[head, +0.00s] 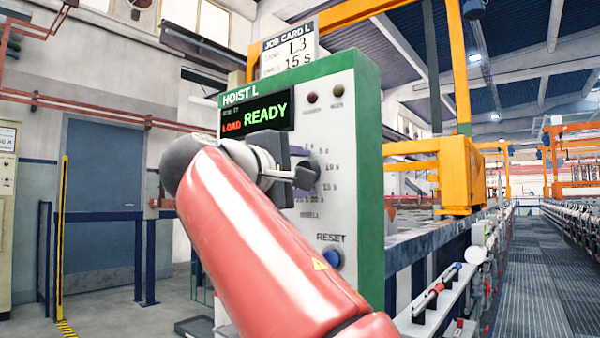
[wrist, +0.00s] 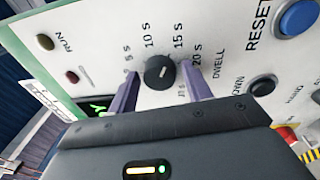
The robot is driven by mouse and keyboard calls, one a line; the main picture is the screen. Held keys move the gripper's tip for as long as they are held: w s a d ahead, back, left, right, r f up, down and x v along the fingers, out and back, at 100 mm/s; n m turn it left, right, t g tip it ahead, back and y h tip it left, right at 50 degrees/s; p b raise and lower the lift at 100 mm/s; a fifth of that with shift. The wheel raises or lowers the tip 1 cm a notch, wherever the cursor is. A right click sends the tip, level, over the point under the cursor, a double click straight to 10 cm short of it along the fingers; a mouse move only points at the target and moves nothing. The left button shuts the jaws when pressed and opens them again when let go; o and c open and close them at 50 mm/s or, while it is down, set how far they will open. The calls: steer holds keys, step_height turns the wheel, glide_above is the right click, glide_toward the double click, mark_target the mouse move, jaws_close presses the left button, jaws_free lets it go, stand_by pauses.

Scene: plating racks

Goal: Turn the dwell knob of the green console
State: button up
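The green console (head: 369,180) stands ahead, with HOIST L on its top edge and a lit display (head: 257,115) reading LOAD READY. The dwell knob (wrist: 160,72) is round and dark with a short light mark; the mark looks tilted toward the upper right, but its exact setting is hard to read. Labels 5 s, 10 s, 15 s and 20 s ring it. My gripper (wrist: 159,68) is open, its purple fingers on either side of the knob with gaps showing. In the head view my gripper (head: 304,177) is in front of the dial and largely hides the knob.
A job card (head: 290,50) above the console reads L3 and 15 s. A blue RESET button (head: 331,258) is below the dial; it also shows in the wrist view (wrist: 296,17). A dark button (wrist: 263,85) labelled DOWN is near the right finger. An orange frame (head: 460,175) stands behind.

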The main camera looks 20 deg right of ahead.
steer(key=shift+o, duration=0.8)
steer(key=v, duration=0.7)
steer(key=shift+s+a, duration=0.25)
steer(key=shift+a, duration=0.1)
